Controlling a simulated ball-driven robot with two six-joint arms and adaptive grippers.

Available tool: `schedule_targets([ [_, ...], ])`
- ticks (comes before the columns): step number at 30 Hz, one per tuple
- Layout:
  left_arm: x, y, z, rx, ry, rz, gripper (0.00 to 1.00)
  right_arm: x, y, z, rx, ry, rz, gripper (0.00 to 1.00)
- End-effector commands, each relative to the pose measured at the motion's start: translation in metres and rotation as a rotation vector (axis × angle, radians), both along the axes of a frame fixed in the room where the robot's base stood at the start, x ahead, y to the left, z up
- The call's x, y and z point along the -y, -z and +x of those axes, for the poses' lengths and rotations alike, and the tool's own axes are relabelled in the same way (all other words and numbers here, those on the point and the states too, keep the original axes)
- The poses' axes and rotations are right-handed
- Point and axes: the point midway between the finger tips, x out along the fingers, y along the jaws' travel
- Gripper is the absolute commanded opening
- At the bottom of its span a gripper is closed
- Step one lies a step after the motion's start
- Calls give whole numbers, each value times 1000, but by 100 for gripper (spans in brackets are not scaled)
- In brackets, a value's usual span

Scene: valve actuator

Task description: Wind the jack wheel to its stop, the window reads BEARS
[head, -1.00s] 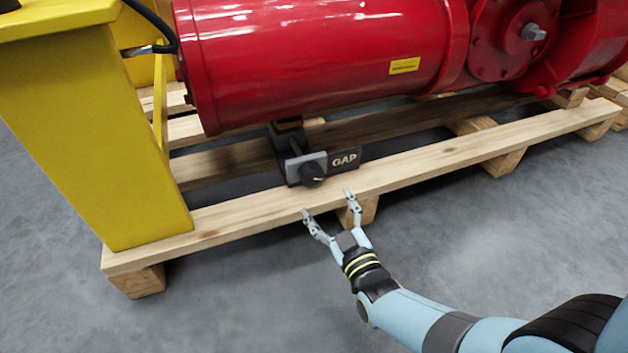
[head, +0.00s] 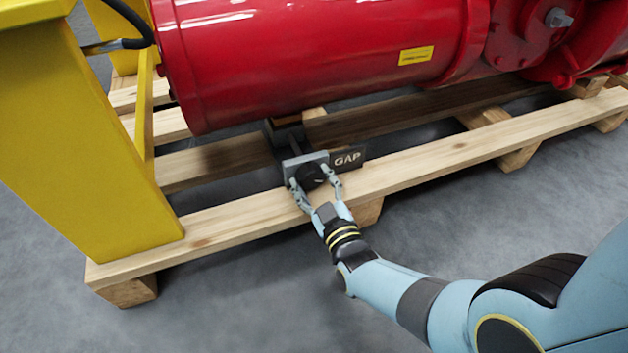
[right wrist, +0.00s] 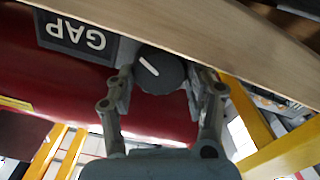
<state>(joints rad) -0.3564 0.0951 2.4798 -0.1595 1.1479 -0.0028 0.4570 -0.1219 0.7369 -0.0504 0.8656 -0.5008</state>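The jack wheel (head: 310,177) is a small dark round knob on a grey block under the red cylinder, at the pallet's front edge. It also shows in the right wrist view (right wrist: 160,70), with a white mark on its face. The window (head: 348,159) beside it reads GAP; it appears upside down in the right wrist view (right wrist: 78,34). My right gripper (head: 315,182) has its fingers spread on both sides of the wheel. In the right wrist view the fingertips (right wrist: 158,78) are at the wheel's sides; whether they press on it is unclear. My left gripper is not in view.
The red actuator cylinder (head: 310,60) lies just above the jack. A yellow post (head: 85,140) stands on the pallet to the left. The wooden pallet plank (head: 420,170) runs along the front. The grey floor before it is clear.

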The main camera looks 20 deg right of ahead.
Motion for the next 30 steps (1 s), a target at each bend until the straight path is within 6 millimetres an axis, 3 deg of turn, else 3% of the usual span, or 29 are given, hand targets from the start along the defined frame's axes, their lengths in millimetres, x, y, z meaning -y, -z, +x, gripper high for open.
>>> schedule_targets([
  [1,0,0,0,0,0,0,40,0,0,0,0,0,0,44],
  [7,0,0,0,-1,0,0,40,0,0,0,0,0,0,19],
  [19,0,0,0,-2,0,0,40,0,0,0,-3,0,82,19],
  [30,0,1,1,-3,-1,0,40,1,0,0,-13,0,382,19],
])
